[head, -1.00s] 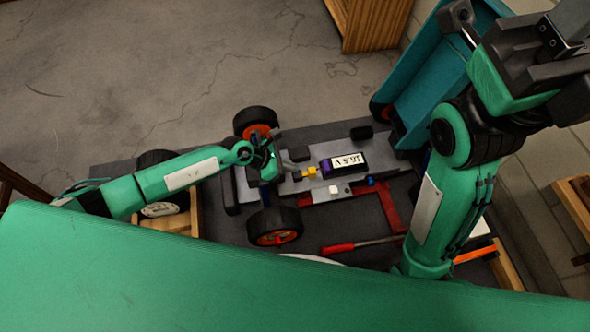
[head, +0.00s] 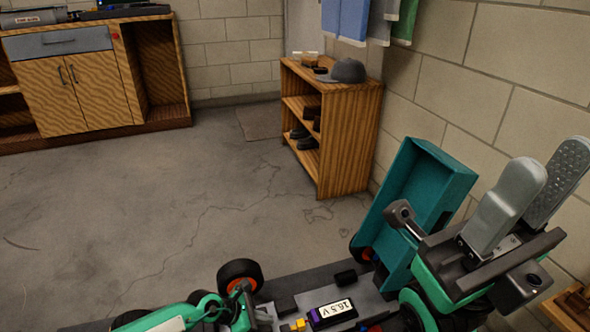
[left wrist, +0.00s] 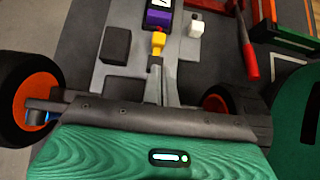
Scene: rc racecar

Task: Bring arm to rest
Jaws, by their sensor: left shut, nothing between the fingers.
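My left arm comes in low from the left in the head view. Its gripper (head: 246,298) is shut and empty, low over the chassis (head: 290,285) of the racecar beside a black wheel with an orange hub (head: 240,275). In the left wrist view the shut fingers (left wrist: 165,85) point at the yellow connector (left wrist: 158,43) and purple-ended battery (left wrist: 158,18); I cannot tell whether they touch the car. My right gripper (head: 540,185) is raised at the right, its two grey fingers apart and empty.
A teal open box (head: 440,170) stands tilted between the car and my right arm. A wooden shelf (head: 345,130) with a cap (head: 348,71) and a wooden cabinet (head: 80,85) stand behind. The grey floor (head: 150,210) between is clear. A red-handled tool (left wrist: 250,62) lies beside the car.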

